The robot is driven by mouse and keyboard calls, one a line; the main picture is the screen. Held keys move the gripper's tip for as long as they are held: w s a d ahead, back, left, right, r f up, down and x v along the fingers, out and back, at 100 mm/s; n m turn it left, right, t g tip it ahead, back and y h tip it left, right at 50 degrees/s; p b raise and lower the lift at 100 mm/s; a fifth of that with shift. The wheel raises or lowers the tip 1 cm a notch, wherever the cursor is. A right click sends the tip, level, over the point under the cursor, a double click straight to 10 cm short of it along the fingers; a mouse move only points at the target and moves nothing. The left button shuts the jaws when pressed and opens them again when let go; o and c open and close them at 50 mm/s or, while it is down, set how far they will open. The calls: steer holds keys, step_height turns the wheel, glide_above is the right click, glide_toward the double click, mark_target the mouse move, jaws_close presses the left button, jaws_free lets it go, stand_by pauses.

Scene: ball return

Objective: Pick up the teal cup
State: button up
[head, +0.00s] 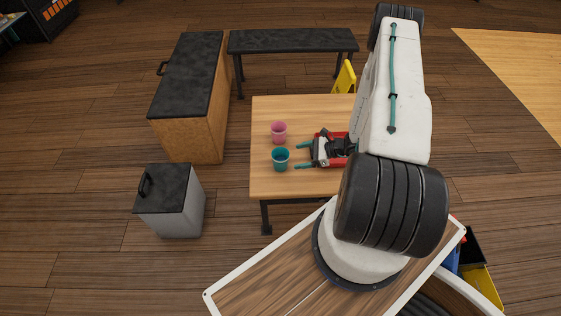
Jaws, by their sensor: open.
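The teal cup (281,160) stands upright on the light wooden table (265,184), near its left edge. A pink cup (279,132) stands just behind it on the same table. My gripper (298,156) is to the right of the teal cup, its two teal fingers spread apart and pointing left toward it. The fingers look empty, and the near fingertip is close to the cup's right side; I cannot tell whether they touch. My arm hides the right part of the table.
A black-topped wooden cabinet (186,75) stands behind left, and a dark bench (292,41) stands behind the table. A grey box with a black lid (170,200) is on the floor at left. A yellow object (344,78) stands behind the table. The table's left front is bare.

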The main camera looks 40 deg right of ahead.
mark_target(286, 161)
steer(key=shift+s+f, duration=0.15)
steer(key=shift+f, duration=0.5)
steer(key=shift+a+f, duration=0.25)
steer(key=shift+f, duration=0.05)
steer(key=x, duration=0.7)
steer(key=shift+w+d, duration=0.25)
steer(key=shift+w, duration=0.1)
steer(key=c, duration=1.1)
